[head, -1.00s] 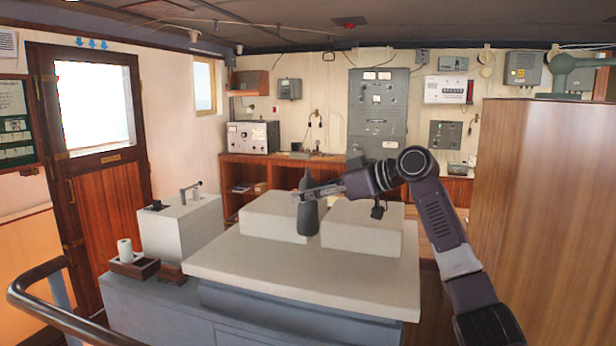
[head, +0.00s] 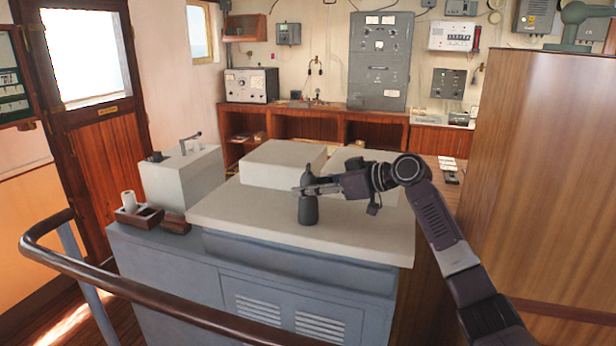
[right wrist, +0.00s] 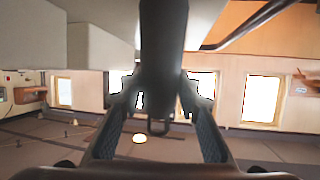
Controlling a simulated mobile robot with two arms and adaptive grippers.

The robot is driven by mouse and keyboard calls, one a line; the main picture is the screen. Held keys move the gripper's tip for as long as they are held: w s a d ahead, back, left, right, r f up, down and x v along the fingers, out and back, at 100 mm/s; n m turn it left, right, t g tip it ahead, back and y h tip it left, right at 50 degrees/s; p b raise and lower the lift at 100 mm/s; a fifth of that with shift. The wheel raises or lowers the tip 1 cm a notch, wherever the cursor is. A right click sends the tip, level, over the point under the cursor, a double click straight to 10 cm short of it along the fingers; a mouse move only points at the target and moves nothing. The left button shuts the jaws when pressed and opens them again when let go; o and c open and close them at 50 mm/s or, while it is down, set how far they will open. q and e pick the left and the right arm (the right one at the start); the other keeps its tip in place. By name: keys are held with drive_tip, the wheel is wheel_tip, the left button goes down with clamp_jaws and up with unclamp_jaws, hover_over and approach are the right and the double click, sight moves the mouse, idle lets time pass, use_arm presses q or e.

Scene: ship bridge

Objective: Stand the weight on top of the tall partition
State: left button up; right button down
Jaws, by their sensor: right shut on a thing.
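The weight is a dark grey bottle-shaped piece (head: 308,210) with a narrower top, upright in front of the pale blocks. My right gripper (head: 309,189) is shut on its upper part, and the arm reaches in from the right. In the right wrist view the weight (right wrist: 162,60) fills the space between both fingers (right wrist: 160,115). I cannot tell the gap between its base and the countertop below. The tall partition (head: 545,180) is the wood-grained panel at the right, with its flat top edge well right of the weight. My left gripper is out of view.
A pale countertop (head: 350,245) on a blue-grey cabinet carries pale blocks (head: 283,163). A green device (head: 585,22) shows at the partition's top right. A dark handrail (head: 150,290) crosses the front left. A white roll (head: 129,202) sits in a brown holder at left.

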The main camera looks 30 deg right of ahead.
drive_tip(key=shift+r, duration=0.35)
drive_tip(key=c, duration=1.7)
unclamp_jaws()
drive_tip(key=shift+a+f, duration=0.1)
drive_tip(key=shift+f, duration=0.25)
drive_tip(key=shift+o, duration=1.3)
drive_tip(key=shift+s+r, duration=0.1)
drive_tip(key=shift+s, duration=0.05)
